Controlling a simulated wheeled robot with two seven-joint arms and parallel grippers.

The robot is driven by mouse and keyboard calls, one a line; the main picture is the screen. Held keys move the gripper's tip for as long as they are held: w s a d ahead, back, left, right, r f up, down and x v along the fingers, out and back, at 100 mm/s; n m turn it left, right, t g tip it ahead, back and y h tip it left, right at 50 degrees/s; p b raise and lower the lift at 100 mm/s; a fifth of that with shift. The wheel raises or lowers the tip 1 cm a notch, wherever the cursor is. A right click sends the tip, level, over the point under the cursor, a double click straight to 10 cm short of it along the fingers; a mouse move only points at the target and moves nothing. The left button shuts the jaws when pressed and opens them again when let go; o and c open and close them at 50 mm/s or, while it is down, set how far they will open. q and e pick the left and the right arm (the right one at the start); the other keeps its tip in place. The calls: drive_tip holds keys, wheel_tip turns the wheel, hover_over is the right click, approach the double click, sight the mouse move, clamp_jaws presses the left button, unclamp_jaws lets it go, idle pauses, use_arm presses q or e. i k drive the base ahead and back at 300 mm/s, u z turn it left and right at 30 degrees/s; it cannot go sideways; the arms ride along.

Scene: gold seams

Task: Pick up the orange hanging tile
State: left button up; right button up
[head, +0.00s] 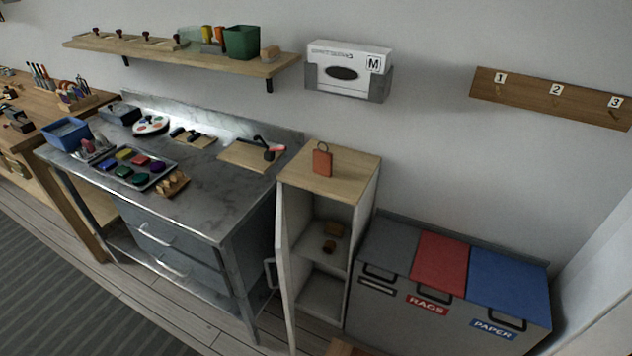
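The orange hanging tile (322,162) stands upright on the wooden top of a small cabinet (352,166), near the middle of the head view. It is a small flat orange-brown block with a thin dark loop at its top. Nothing covers it. Neither of my grippers shows in this view.
The cabinet's door is open, with small brown items (329,246) inside. A grey marble-topped bench (212,174) with trays and tools stands to the left. Bins with grey, red (440,262) and blue lids stand to the right. A numbered hook board (548,97) hangs on the wall.

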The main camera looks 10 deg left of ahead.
sight(322, 160)
drive_tip(key=z, duration=0.35)
drive_tip(key=i, duration=1.05)
drive_tip(key=u, duration=0.05)
